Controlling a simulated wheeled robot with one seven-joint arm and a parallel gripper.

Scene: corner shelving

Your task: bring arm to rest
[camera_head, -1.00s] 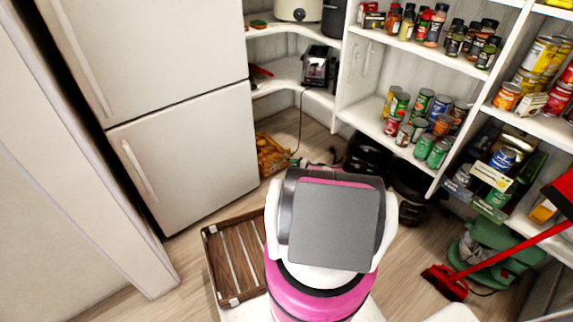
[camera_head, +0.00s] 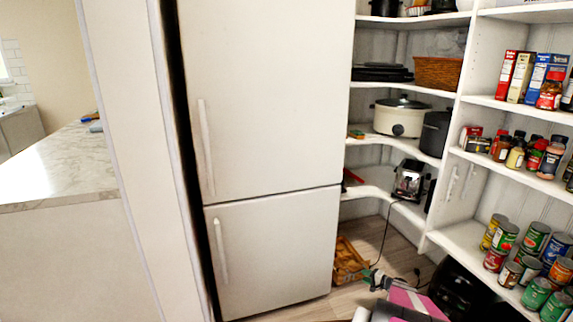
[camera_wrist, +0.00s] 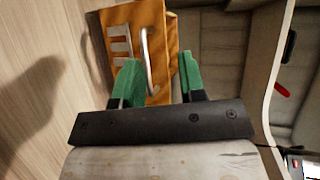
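My gripper (camera_wrist: 161,78) shows in the wrist view with its two green fingertips apart and nothing held between them. Beyond the fingers is an orange thing (camera_wrist: 120,52) with pale markings and a pale curved strip. In the head view my gripper (camera_head: 376,280) is small and low, right of the fridge, and my arm runs out of the bottom edge. An orange-brown container (camera_head: 349,262) lies on the floor just left of it. Whether they touch I cannot tell.
A white fridge (camera_head: 268,110) stands left of my arm. Corner shelves (camera_head: 450,160) hold a slow cooker (camera_head: 400,119), a toaster (camera_head: 409,183), jars and several cans (camera_head: 536,238). A black cable (camera_head: 384,240) hangs to the floor. A pale countertop (camera_head: 60,165) is at the far left.

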